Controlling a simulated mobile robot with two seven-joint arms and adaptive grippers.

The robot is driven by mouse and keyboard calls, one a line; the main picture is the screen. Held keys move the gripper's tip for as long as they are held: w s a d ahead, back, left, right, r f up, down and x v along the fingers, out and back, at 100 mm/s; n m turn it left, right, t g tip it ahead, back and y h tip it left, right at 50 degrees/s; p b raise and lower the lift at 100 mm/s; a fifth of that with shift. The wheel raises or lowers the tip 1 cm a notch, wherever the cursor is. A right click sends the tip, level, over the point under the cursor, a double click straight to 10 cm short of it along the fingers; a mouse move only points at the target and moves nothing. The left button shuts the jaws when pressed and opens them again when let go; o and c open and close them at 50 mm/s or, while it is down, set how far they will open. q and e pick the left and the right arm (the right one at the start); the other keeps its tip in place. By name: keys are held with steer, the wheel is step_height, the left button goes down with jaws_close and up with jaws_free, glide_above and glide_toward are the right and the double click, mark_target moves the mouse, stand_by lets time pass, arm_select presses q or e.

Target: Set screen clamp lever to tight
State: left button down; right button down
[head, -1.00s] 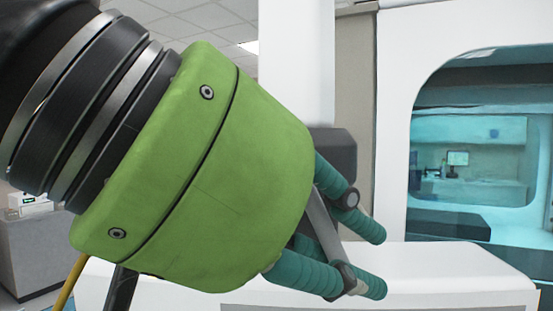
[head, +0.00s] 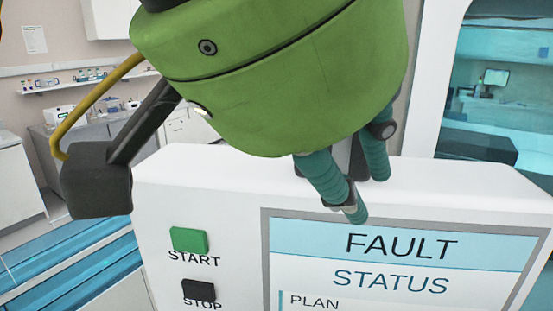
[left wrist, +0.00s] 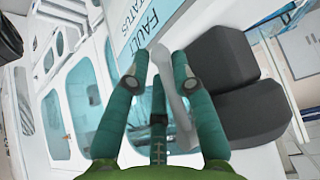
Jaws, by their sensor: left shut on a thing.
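My left gripper (head: 364,170), with a green body and teal ribbed fingers, is at the top edge of a white console, partly in front of it. In the left wrist view its fingers (left wrist: 160,75) are shut around a light grey lever (left wrist: 167,80). A bit of this lever (head: 342,158) shows between the fingers in the head view. The dark grey clamp body (left wrist: 222,58) is beside the fingers in the left wrist view. In the head view my gripper hides most of it. My right gripper is not in view.
The white console (head: 200,165) carries a screen (head: 400,245) reading FAULT and STATUS, a green START button (head: 188,239) and a black STOP button (head: 198,290). A white cabinet with a tinted window (head: 490,140) stands behind at right.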

arm_select(q)
steer(key=shift+r, duration=0.2)
steer(key=c, duration=1.2)
jaws_free()
steer(key=shift+o, duration=0.2)
steer(key=shift+d+f, duration=0.1)
steer(key=v, duration=1.2)
